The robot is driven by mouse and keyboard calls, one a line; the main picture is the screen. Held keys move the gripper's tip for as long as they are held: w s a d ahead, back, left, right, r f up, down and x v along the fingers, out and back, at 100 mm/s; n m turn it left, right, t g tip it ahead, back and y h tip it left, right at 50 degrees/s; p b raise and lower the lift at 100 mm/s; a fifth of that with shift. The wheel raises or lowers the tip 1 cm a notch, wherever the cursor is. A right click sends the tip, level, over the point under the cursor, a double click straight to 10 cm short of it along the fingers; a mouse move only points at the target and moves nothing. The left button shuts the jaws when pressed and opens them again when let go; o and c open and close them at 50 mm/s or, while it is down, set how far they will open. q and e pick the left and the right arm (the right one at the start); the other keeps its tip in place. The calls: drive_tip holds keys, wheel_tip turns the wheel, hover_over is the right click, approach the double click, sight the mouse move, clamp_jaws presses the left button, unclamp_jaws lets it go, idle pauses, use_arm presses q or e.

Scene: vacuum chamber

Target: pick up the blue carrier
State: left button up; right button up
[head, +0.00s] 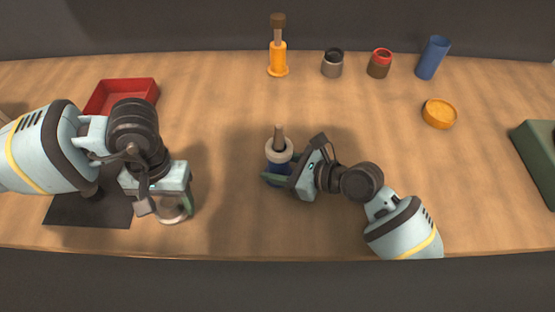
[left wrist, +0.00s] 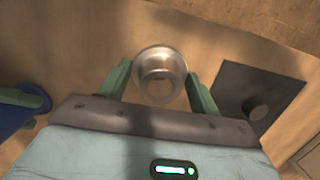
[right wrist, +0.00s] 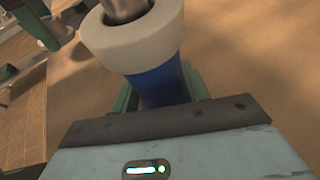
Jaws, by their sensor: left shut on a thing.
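A blue piece with a pale collar and a brown stem, apparently the blue carrier (head: 277,172), stands upright at mid-table. My right gripper (head: 287,180) is low at it, with a green finger on each side of its blue body (right wrist: 158,84); I cannot tell whether the fingers press on it. The collar hides part of the body in the right wrist view. My left gripper (head: 168,206) is shut on a round metal cup (left wrist: 160,75), near the table's front left. Part of the blue piece (left wrist: 30,105) shows at the left wrist view's left edge.
A dark mat (head: 75,208) with a small knob (left wrist: 255,107) lies beside the left gripper. A red tray (head: 143,90) is behind it. An orange piece (head: 278,60), two small jars (head: 332,66) (head: 379,66), a blue cylinder (head: 433,58) and an orange dish (head: 439,113) stand at the back.

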drive_tip(key=shift+r, duration=0.1)
clamp_jaws()
